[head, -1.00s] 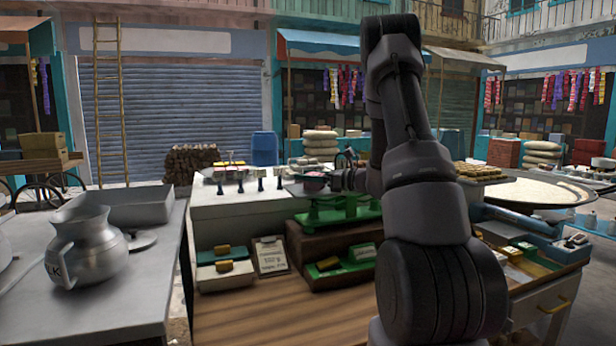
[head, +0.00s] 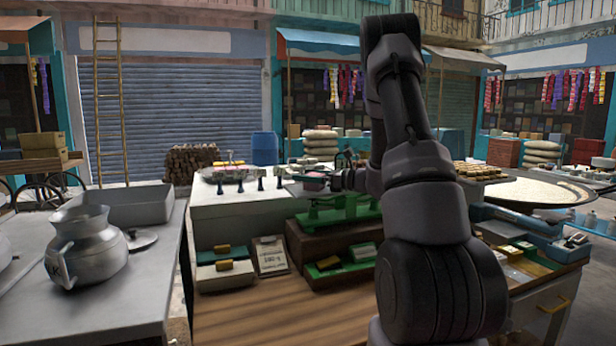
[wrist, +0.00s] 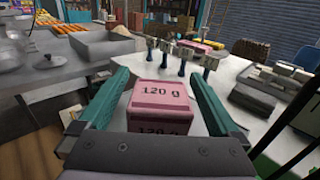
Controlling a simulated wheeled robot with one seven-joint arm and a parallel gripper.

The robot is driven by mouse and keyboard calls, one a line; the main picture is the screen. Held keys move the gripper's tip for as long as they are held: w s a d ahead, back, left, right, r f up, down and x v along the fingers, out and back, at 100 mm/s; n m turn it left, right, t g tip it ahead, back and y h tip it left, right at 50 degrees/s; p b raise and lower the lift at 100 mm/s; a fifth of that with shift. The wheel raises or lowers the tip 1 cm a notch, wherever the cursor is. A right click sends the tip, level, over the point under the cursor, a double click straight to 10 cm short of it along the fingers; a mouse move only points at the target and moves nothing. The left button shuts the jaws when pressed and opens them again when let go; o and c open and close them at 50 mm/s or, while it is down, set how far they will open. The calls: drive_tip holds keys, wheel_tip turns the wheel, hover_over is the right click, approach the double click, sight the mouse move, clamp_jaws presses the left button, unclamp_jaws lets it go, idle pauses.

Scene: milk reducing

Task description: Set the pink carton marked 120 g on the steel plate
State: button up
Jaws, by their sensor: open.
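The pink carton (wrist: 160,98), marked 120 g, sits upright between the two green fingers of my gripper (wrist: 158,76) in the wrist view. The jaws are open, one finger on each side of it; I cannot tell whether either finger touches it.
The white counter (head: 225,207) holds dark pegs and a tray of pink and pale blocks (head: 233,171) left of the scale. A grey table with a metal jug (head: 88,250) stands at the left. A wide pan of white contents (head: 525,190) is at the right.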

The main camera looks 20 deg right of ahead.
drive_tip(key=v, duration=1.2)
drive_tip(key=s+a+r+n+g+h, duration=0.1)
drive_tip(key=s+a+r+n+g, duration=0.2)
drive_tip(key=s+a+n+g, duration=0.4)
drive_tip(key=s+a+r+n+g, duration=0.2)
drive_tip(key=s+a+r+n, duration=0.3)
drive_tip(key=a, duration=0.5)
drive_tip(key=s+r+n+t+h, duration=0.3)
drive_tip(key=s+r+n+h, duration=0.1)
drive_tip(key=s+n+h, duration=0.5)
drive_tip(key=s+n, duration=0.2)
drive_tip(key=s, duration=0.2)
drive_tip(key=shift+d+h, duration=0.3)
drive_tip(key=shift+h, duration=0.1)
